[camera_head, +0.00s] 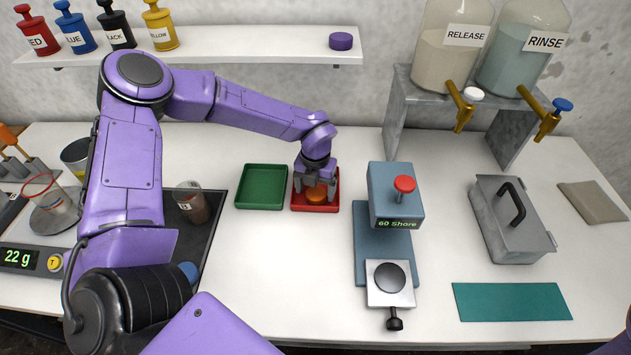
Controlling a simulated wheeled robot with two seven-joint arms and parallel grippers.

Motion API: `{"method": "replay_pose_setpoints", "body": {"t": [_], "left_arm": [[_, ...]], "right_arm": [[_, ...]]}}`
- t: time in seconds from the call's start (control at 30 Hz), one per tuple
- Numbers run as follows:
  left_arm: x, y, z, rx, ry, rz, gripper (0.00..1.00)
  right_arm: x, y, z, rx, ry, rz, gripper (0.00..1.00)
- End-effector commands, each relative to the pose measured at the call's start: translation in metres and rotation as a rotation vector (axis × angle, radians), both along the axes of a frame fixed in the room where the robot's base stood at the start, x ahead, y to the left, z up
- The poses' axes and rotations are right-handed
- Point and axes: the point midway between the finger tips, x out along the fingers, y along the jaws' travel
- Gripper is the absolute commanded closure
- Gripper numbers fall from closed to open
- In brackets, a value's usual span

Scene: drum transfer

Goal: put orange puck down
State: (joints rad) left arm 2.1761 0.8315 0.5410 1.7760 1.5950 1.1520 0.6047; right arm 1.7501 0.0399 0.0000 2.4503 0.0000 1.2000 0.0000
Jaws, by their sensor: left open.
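The orange puck (316,195) sits in the red tray (316,208) on the white table. My left gripper (316,183) is right above the tray, pointing down, with its open fingers on either side of the puck. The fingers partly cover the puck, and I cannot tell whether they touch it. My right gripper does not show; only purple arm parts show at the bottom and right edges.
A green tray (262,187) stands left of the red tray. To the right is a blue-grey press (397,200) with a red knob, then a grey lidded box (512,222) and a teal mat (512,302). A scale (30,258) reads 22 g at left.

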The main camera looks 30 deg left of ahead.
Motion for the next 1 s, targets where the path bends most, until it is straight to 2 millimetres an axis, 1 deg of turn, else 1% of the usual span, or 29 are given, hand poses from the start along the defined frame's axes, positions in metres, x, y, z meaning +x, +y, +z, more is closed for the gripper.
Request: {"method": "replay_pose_setpoints", "body": {"t": [0.07,0.17,0.3,0.4,0.5,0.67,1.0], "left_arm": [[0.002,0.0,0.011,-0.001,-0.006,0.0,0.18],[0.002,0.0,0.034,-0.002,-0.009,0.001,0.18],[0.002,0.0,0.072,-0.001,-0.009,0.0,0.18],[0.001,0.0,0.094,-0.001,-0.007,0.0,0.18],[0.001,0.0,0.109,0.0,-0.005,0.0,0.18],[0.0,0.0,0.119,-0.001,-0.001,0.0,0.18],[0.0,0.0,0.119,-0.001,-0.001,0.0,0.18]], "right_arm": [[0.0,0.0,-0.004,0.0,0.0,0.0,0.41],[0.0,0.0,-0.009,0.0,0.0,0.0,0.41],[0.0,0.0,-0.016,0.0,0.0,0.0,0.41],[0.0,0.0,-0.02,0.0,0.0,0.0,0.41],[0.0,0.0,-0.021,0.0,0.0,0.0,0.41],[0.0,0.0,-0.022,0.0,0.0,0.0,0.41],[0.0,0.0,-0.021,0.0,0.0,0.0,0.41]]}}
